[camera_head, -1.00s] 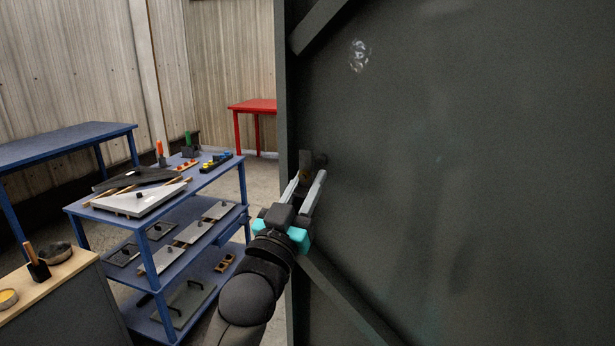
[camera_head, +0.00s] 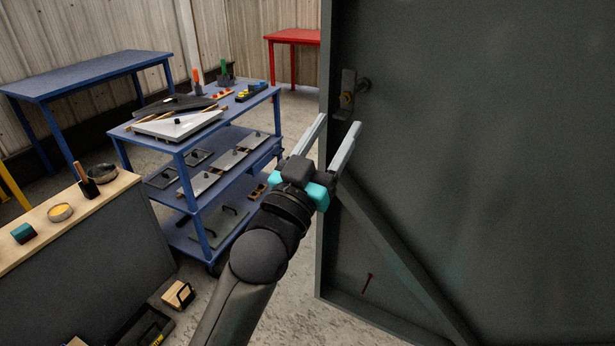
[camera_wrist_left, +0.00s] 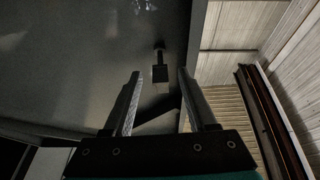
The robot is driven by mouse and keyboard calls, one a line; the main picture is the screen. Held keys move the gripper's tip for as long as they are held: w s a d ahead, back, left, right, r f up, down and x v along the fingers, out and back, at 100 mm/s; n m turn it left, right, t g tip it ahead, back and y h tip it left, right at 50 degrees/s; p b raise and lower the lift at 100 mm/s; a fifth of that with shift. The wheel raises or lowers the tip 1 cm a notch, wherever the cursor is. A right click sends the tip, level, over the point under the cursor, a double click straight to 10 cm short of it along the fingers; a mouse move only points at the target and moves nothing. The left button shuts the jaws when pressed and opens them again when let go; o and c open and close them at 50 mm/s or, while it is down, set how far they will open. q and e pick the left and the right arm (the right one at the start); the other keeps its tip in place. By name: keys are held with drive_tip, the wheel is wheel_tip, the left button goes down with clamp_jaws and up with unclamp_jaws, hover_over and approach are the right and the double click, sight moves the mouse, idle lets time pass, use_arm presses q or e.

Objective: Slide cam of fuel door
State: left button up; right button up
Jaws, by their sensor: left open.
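The fuel door is a large dark grey panel (camera_head: 480,130) filling the right of the head view. Near its left edge is the cam (camera_head: 347,90), a small dark latch piece with a brassy spot and a dark round knob beside it. My left gripper (camera_head: 340,120) is open, its two pale fingers pointing up toward the cam from just below in the picture. In the left wrist view the dark cam (camera_wrist_left: 160,70) shows between the open fingertips (camera_wrist_left: 160,76), with nothing gripped. Whether a finger touches it, I cannot tell. My right gripper is not in view.
A blue shelf cart (camera_head: 195,150) with plates and tools stands left of the door. A wooden-topped bench (camera_head: 120,190) with small pots is at lower left. A blue table (camera_head: 95,75) and a red table (camera_head: 293,38) stand behind. Grey floor is open between cart and door.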

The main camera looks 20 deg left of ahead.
use_arm(q)
drive_tip(key=b+v, duration=0.1)
drive_tip(key=v, duration=0.8)
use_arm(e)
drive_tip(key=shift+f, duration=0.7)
use_arm(q)
drive_tip(key=shift+s+f, duration=0.1)
drive_tip(key=shift+c, duration=0.2)
